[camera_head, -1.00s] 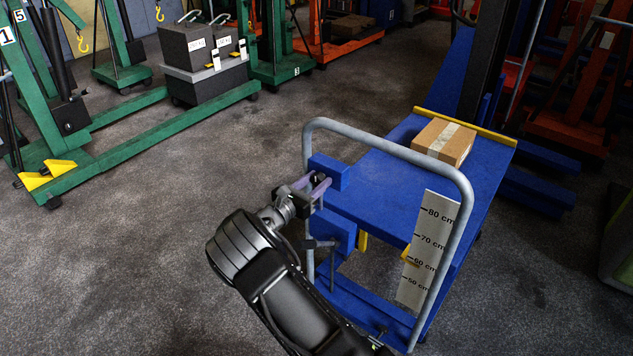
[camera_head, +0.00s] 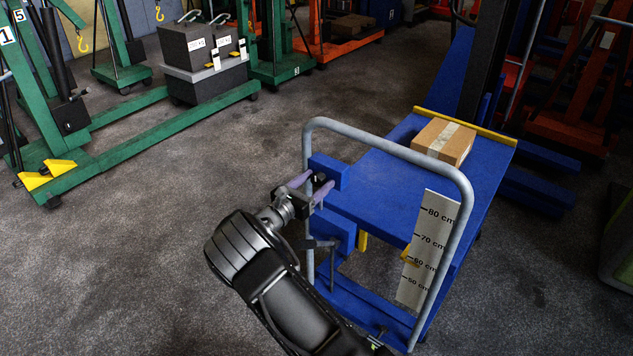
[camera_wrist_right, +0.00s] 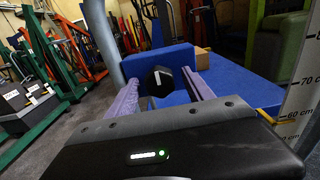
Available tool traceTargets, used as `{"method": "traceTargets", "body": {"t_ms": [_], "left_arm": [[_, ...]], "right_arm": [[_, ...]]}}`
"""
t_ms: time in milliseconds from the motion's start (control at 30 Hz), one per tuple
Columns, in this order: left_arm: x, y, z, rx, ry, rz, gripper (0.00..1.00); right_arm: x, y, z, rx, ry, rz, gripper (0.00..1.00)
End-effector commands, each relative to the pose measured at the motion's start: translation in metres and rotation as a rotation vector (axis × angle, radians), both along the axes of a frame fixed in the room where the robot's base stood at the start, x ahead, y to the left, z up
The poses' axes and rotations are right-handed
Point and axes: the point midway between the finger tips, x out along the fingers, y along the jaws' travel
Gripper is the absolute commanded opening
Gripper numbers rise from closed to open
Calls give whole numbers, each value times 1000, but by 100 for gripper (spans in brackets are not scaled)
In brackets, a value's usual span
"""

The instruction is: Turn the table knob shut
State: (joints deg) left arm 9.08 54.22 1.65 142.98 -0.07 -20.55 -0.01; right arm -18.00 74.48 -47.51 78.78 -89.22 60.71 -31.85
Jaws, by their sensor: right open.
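The table knob is a small black knob (camera_wrist_right: 160,80) on a blue block (camera_head: 334,170) at the left side of the trolley's grey handle frame. In the head view the knob (camera_head: 321,177) is small and partly hidden by my gripper. My right gripper (camera_head: 312,184) is open, with its purple fingers on either side of the knob. In the right wrist view the knob sits between the two spread fingers, with visible gaps, so it is not gripped. The blue table (camera_head: 385,185) extends behind the block. My left gripper is not in view.
The grey tube frame (camera_head: 388,150) rises around the block. A cardboard box (camera_head: 443,142) lies on the table near a yellow edge strip. A height scale (camera_head: 428,248) stands at the frame's right. A black lever (camera_head: 322,243) is below the block.

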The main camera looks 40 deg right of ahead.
Motion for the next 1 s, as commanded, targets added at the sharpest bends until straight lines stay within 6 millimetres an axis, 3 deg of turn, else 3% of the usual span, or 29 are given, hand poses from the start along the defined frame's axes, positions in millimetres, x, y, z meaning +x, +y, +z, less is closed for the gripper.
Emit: {"method": "traceTargets", "body": {"t_ms": [500,1000], "left_arm": [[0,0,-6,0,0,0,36],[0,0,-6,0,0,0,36]], "right_arm": [[-20,68,0,0,0,1,60],[-21,71,0,0,0,0,60]]}}
